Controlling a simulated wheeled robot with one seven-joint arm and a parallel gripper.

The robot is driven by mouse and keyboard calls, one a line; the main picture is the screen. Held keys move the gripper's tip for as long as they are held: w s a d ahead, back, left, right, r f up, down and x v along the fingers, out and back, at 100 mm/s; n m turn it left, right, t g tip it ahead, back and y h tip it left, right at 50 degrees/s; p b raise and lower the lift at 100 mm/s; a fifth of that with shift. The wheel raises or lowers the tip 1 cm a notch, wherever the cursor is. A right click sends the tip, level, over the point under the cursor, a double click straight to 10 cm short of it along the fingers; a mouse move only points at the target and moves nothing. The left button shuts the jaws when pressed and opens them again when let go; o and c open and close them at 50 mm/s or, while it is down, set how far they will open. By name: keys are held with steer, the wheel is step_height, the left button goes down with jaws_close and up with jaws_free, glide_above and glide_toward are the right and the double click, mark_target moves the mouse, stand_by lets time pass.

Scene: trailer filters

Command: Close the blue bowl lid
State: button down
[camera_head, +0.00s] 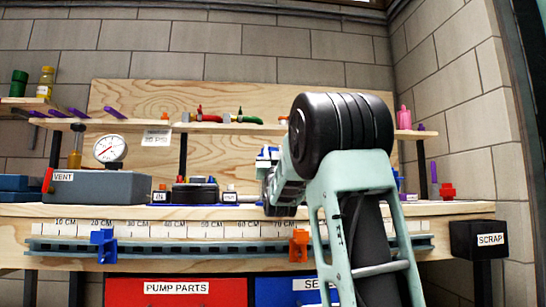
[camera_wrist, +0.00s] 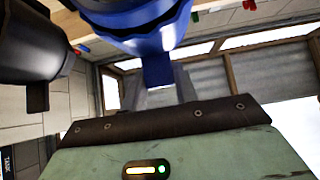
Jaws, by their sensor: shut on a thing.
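A large blue rounded part (camera_wrist: 145,22), which looks like the blue bowl lid, fills the top of the wrist view. A blue tab (camera_wrist: 157,70) hangs from it toward my gripper. My gripper (camera_head: 275,190) is low at the bench in the head view, mostly hidden behind my own arm. It is shut on the blue part; the contact itself is hard to see. The bowl beneath and how far the lid stands open are hidden.
An orange clamp (camera_head: 299,245) and a blue clamp (camera_head: 103,246) sit on the front rail. A black SCRAP bin (camera_head: 478,240) is at right.

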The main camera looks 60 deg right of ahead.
steer(key=shift+f, duration=0.2)
steer(key=c, duration=1.1)
jaws_free()
steer(key=s+a+p, duration=0.2)
steer(key=a, duration=0.1)
steer(key=s+a+p, duration=0.2)
steer(key=s+a, duration=0.1)
steer(key=s+a+p, duration=0.1)
steer(key=s+a, duration=0.2)
steer(key=shift+s+a+f+p, duration=0.15)
steer(key=shift+a+f+p, duration=0.2)
steer(key=shift+f+p, duration=0.05)
